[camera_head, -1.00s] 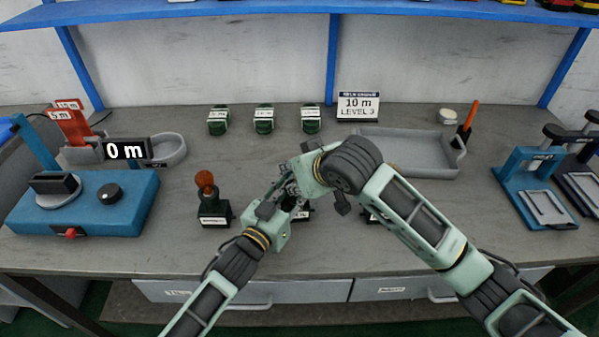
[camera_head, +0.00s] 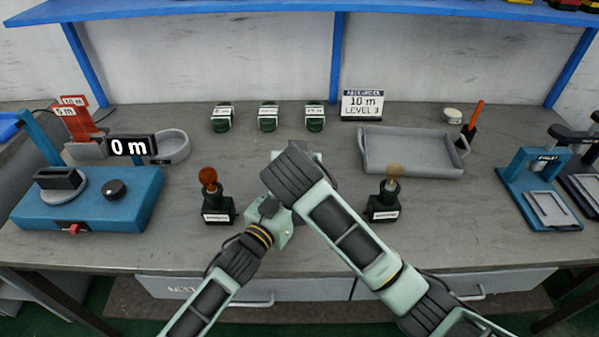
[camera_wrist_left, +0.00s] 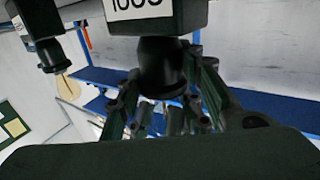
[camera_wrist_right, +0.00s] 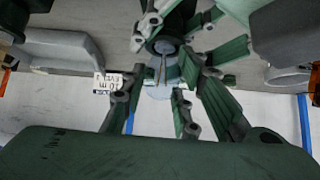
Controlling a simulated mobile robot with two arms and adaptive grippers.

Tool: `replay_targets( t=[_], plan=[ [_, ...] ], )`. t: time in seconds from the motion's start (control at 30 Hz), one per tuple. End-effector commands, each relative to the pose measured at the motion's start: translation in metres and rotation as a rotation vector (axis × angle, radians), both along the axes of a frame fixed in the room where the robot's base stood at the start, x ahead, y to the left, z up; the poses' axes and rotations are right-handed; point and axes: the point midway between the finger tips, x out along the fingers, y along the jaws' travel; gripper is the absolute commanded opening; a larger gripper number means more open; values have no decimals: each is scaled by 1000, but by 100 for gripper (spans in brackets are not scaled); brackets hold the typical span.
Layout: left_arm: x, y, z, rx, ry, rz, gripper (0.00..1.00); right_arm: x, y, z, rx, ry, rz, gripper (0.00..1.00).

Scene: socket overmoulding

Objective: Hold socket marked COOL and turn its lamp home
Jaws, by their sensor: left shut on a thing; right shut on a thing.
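The socket marked COOL (camera_wrist_left: 165,55) is dark, and its label (camera_wrist_left: 138,6) reads upside down at the top of the left wrist view. My left gripper (camera_wrist_left: 167,85) is shut around its narrow dark neck. In the right wrist view a clear lamp (camera_wrist_right: 158,76) meets a dark socket mouth, and my right gripper (camera_wrist_right: 163,62) is shut around the lamp. Whether the lamp is fully seated cannot be told. In the head view my left gripper (camera_head: 272,218) and right gripper (camera_head: 298,160) meet mid-bench; my right arm hides the lamp and most of the socket.
A socket with a red-orange lamp (camera_head: 209,178) stands left, and one with a pale amber lamp (camera_head: 395,172) stands right. Behind are several green-and-white items (camera_head: 268,117), a level sign (camera_head: 362,104) and a grey tray (camera_head: 415,172). A blue test unit (camera_head: 130,205) stands far left.

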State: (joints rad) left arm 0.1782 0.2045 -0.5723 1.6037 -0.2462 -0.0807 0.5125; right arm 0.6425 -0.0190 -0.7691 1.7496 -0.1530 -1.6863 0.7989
Motion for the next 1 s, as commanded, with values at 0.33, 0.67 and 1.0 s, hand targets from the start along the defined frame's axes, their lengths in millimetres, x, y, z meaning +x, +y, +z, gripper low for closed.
replay_targets(
  t=[0.33, 0.67, 1.0],
  plan=[
    [1, 4, -3, 6, 6, 7, 5, 1, -2, 1, -4, -2, -9, 2],
    [1, 2, -3, 4, 7, 5, 5, 1, -1, 1, 0, -3, -6, 46],
    [0, 0, -2, 2, 5, 1, 5, -3, 1, 5, 1, -4, -3, 46]
  ],
)
